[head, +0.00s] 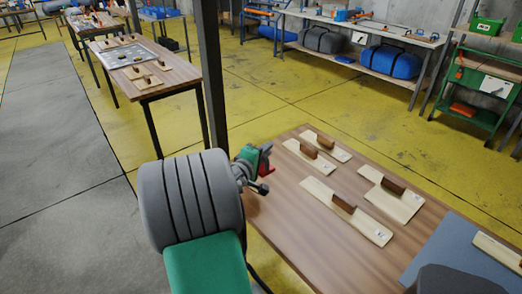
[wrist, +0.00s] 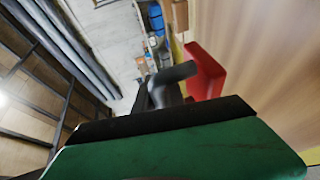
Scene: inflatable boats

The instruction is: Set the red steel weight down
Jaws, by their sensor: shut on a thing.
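My gripper (head: 262,170) is at the end of my green and grey arm, by the left edge of the near wooden table (head: 285,225). It is shut on the red steel weight (head: 266,168), of which only a small red part shows beside the gripper in the head view. In the wrist view the red weight (wrist: 206,72) shows beyond the dark gripper parts, close to the brown table surface (wrist: 275,60). I cannot tell whether the weight touches the table.
Several pale wooden boards with brown handles, one a float (head: 344,207), lie on the near table. A blue-grey mat (head: 440,255) covers its right part. A dark post (head: 211,80) stands behind my arm. The table's left part looks clear.

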